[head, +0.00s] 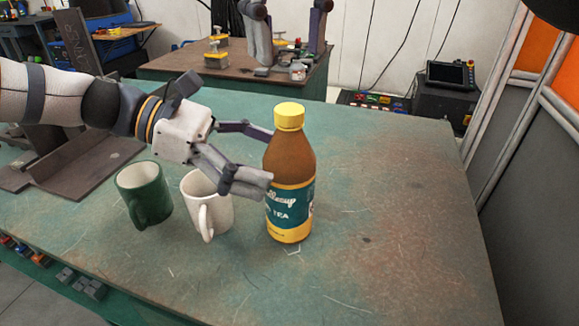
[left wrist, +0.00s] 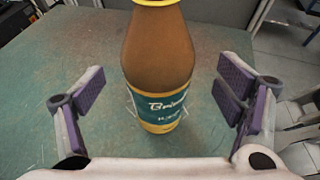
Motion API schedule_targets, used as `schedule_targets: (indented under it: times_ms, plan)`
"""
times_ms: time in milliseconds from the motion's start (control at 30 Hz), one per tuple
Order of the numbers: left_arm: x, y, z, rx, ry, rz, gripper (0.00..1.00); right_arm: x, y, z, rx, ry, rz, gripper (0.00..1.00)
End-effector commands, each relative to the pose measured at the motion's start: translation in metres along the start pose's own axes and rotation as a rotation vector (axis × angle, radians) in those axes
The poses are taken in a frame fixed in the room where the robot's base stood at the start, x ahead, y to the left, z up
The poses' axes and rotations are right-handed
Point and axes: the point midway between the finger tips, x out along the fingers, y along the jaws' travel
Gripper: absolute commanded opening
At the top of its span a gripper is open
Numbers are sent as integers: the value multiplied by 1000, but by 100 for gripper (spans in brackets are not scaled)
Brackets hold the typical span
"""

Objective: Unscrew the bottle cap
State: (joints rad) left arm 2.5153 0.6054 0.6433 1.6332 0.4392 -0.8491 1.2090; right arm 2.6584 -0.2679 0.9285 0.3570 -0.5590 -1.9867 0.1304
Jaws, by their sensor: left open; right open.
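A brown bottle (head: 290,160) with a yellow cap (head: 289,116) and a teal label stands upright on the green table. The cap is on its neck. My left gripper (head: 270,157) is open at the bottle's left side, with the near fingertip overlapping the bottle's left edge in the head view. In the left wrist view the bottle (left wrist: 158,55) stands between the spread fingers, with gaps on both sides. The cap is almost wholly out of that view. My right gripper (head: 288,42) is open and empty at the top of the head view, far from the bottle.
A green mug (head: 143,192) and a white mug (head: 207,208) stand left of the bottle, below my left gripper. A steel channel (head: 85,165) lies at the left. The table (head: 400,200) is clear to the bottle's right. A second bench (head: 180,68) stands behind.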

Motion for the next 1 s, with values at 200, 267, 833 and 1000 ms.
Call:
schedule_targets:
  times_ms: [200, 267, 833, 1000]
  plan:
    - [37, 0, 0, 0, 1, -1, 86, 0, 0, 0, 0, 0, 0, 47]
    - [42, 0, 0, 0, 0, 0, 86, 0, 0, 0, 0, 0, 0, 47]
    - [45, 0, 0, 1, 0, 1, 25, 0, 0, 0, 0, 0, 0, 47]
    - [45, 0, 0, 1, 1, 1, 0, 0, 0, 0, 0, 0, 0, 47]
